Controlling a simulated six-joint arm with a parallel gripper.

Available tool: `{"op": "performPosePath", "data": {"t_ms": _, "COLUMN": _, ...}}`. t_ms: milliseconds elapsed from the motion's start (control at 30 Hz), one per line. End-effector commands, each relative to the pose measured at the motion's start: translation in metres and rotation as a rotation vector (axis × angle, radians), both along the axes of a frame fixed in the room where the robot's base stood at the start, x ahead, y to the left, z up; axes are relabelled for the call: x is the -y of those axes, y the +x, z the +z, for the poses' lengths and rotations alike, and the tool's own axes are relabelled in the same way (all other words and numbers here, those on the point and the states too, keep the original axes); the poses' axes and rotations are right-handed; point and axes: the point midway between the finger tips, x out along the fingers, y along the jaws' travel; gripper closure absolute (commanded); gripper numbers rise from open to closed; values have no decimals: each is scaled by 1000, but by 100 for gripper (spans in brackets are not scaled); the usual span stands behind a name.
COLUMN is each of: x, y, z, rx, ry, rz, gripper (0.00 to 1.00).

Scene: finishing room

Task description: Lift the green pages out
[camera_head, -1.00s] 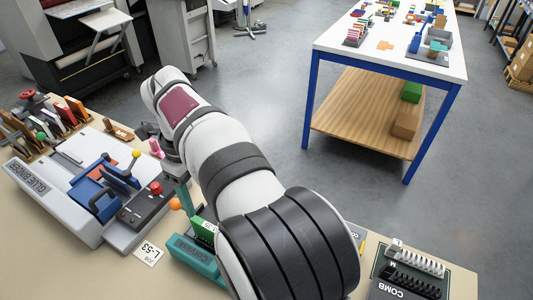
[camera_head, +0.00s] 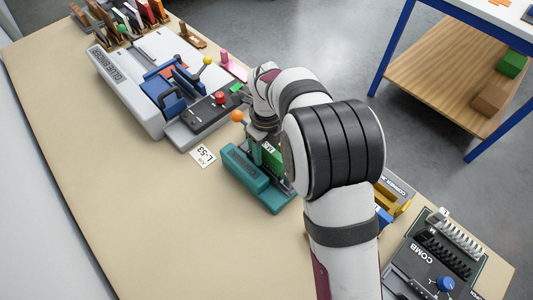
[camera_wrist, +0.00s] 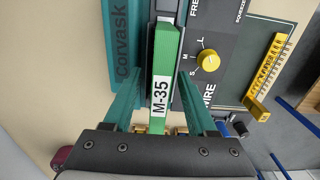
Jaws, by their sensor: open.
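The green pages (camera_head: 272,157) stand upright as a thin block in the teal Corvask machine (camera_head: 245,178). In the wrist view the green pages (camera_wrist: 164,60) carry a white label, M-35, and the teal machine (camera_wrist: 124,22) lies to their left. My gripper (camera_wrist: 160,76) is open, with one teal finger on each side of the green pages. A gap shows between each finger and the pages. In the head view my arm hides part of the machine and most of the gripper.
A grey glue binder (camera_head: 130,92) with blue clamps stands left of the teal machine. A job card, L-53 (camera_head: 203,156), lies between them. A yellow-handled wire machine (camera_head: 392,200) and a comb machine (camera_head: 432,270) stand to the right. The near-left bench is bare.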

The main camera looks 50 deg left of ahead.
Motion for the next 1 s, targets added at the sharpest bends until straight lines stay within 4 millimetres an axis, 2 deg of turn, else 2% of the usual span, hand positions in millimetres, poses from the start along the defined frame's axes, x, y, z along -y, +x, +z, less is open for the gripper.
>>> {"op": "performPosePath", "data": {"t_ms": 67, "x": 0, "y": 0, "z": 0, "rx": 0, "ry": 0, "rz": 0, "gripper": 43}}
{"op": "performPosePath", "data": {"t_ms": 100, "x": 0, "y": 0, "z": 0, "rx": 0, "ry": 0, "rz": 0, "gripper": 46}}
{"op": "performPosePath", "data": {"t_ms": 400, "x": 0, "y": 0, "z": 1, "rx": 0, "ry": 0, "rz": 0, "gripper": 100}}
{"op": "performPosePath", "data": {"t_ms": 833, "x": 0, "y": 0, "z": 2, "rx": 0, "ry": 1, "rz": 0, "gripper": 100}}
{"op": "performPosePath", "data": {"t_ms": 933, "x": -1, "y": 0, "z": 14, "rx": 1, "ry": 3, "rz": 0, "gripper": 100}}
{"op": "performPosePath", "data": {"t_ms": 1000, "x": -1, "y": 0, "z": 32, "rx": 2, "ry": 4, "rz": 0, "gripper": 100}}
